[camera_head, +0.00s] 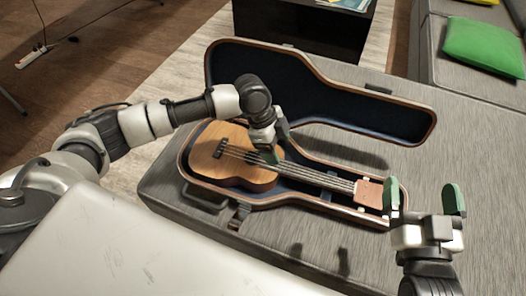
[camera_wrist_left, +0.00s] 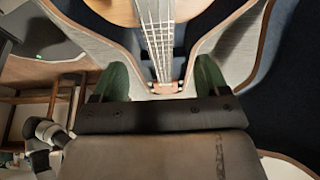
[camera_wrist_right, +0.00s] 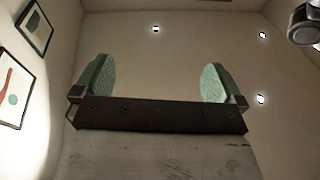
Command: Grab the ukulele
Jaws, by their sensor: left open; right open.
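The ukulele (camera_head: 226,160) lies face up in the open guitar case (camera_head: 245,201), its tan body at the left and its headstock (camera_head: 369,193) at the right. My left gripper (camera_head: 275,143) is open, over the ukulele where body meets neck. In the left wrist view the stringed neck (camera_wrist_left: 158,40) runs between the green fingers (camera_wrist_left: 165,78); I cannot tell whether they touch it. My right gripper (camera_head: 423,198) is open and empty, fingers up, just right of the headstock. The right wrist view shows only wall and ceiling between its fingers (camera_wrist_right: 158,85).
The case lid (camera_head: 320,98) stands open behind the ukulele. The case rests on a grey padded bench (camera_head: 470,150), which is bare at the right. A black table (camera_head: 290,28) stands behind, and a sofa with a green cushion (camera_head: 485,47) is at the upper right.

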